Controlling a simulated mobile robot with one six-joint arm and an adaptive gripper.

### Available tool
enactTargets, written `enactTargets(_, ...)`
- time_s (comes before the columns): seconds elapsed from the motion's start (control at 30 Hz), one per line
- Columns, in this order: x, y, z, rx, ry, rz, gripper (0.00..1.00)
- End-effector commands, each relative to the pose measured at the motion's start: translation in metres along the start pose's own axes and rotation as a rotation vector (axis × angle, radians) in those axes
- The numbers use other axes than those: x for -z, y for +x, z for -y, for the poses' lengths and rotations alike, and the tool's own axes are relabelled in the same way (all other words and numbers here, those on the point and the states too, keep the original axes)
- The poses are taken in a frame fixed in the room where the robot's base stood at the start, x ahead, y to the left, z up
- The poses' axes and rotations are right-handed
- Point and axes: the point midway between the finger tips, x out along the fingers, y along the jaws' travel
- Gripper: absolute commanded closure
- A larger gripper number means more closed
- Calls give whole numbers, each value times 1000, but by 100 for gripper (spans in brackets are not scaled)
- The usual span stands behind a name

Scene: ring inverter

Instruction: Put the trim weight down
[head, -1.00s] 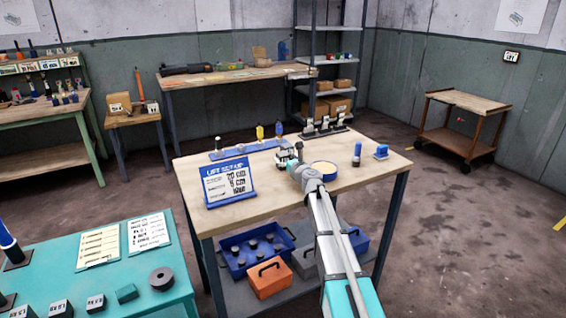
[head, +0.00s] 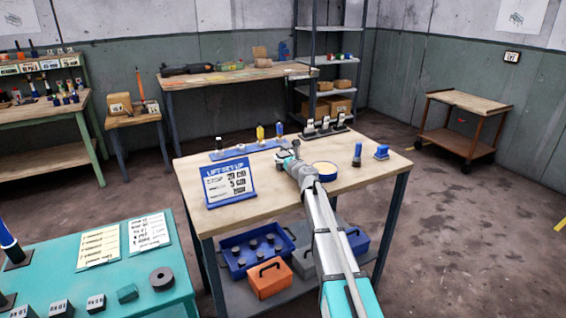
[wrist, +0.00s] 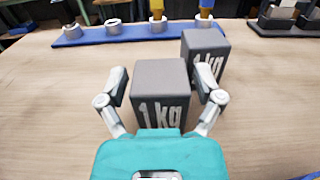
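In the wrist view a dark grey block weight marked 1 kg (wrist: 160,82) stands between the fingers of my gripper (wrist: 161,84). A narrow gap shows between each fingertip and the block, so the fingers look open around it. The block appears upright on the wooden table; its base is partly hidden by my gripper. A second grey 1 kg weight (wrist: 205,55) stands just behind it to the right, partly covered by my right finger.
A blue rack (wrist: 100,37) with posts and rings lies beyond the weights. Dark holders (head: 325,127) stand at the back right. Bare wood lies left of the weight.

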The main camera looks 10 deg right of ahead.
Motion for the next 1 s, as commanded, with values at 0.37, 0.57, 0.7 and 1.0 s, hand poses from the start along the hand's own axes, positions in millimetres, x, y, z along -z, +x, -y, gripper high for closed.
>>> enactTargets(0.37,0,0,0,0,0,0,97)
enactTargets(0.57,0,0,1,0,1,0,97)
enactTargets(0.7,-1,0,1,0,1,0,97)
enactTargets(1.0,-11,0,1,1,1,1,97)
